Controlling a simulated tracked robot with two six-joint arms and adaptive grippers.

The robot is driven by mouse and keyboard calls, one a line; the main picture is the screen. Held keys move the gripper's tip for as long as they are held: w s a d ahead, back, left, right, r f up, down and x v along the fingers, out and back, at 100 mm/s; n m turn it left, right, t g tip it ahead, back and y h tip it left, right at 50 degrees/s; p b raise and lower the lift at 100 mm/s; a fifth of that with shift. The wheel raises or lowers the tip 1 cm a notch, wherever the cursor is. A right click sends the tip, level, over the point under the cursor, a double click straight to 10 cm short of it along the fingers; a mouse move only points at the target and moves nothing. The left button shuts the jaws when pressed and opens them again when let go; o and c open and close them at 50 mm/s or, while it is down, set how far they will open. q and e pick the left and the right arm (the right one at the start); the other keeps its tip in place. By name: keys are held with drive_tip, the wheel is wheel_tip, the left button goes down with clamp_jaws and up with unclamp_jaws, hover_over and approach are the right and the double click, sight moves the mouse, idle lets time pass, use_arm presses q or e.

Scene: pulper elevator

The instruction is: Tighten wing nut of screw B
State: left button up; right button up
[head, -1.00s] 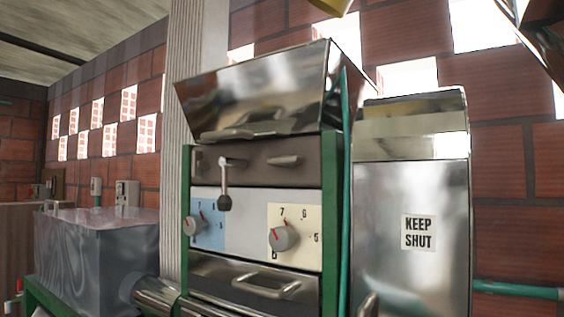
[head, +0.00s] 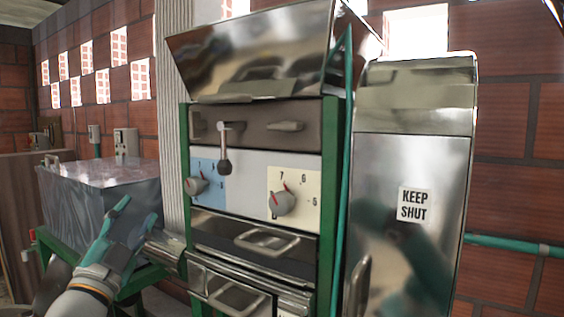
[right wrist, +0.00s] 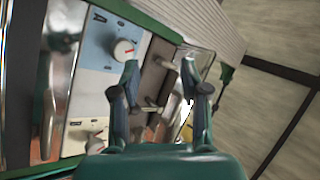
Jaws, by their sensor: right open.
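I cannot make out a wing nut or a screw marked B in either view.
The machine's front has a cream dial plate (head: 302,185), a hanging lever (head: 225,150) and handled drawers (head: 262,241). A steel cabinet marked KEEP SHUT (head: 400,165) stands at its right. The grey box (head: 75,190) stands at left, near a metal pipe (head: 166,250).

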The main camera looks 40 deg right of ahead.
drive_tip(key=s+d+r+m+g+h+p, duration=0.1)
drive_tip(key=s+d+r+m+g+h, duration=0.3)
drive_tip(key=s+r+m+g, duration=0.7)
drive_tip(key=m+y+p, duration=0.1)
drive_tip(key=m+y, duration=0.1)
approach(284, 127)
drive_tip(key=shift+g, duration=0.3)
drive_tip(key=x, duration=1)
drive_tip(key=shift+w+d+p, duration=0.3)
drive_tip(key=shift+d+p, duration=0.05)
drive_tip(key=shift+p, duration=0.05)
clamp_jaws()
drive_tip(key=shift+s+a, duration=0.1)
drive_tip(key=shift+a, duration=0.1)
drive_tip(key=shift+m, duration=0.3)
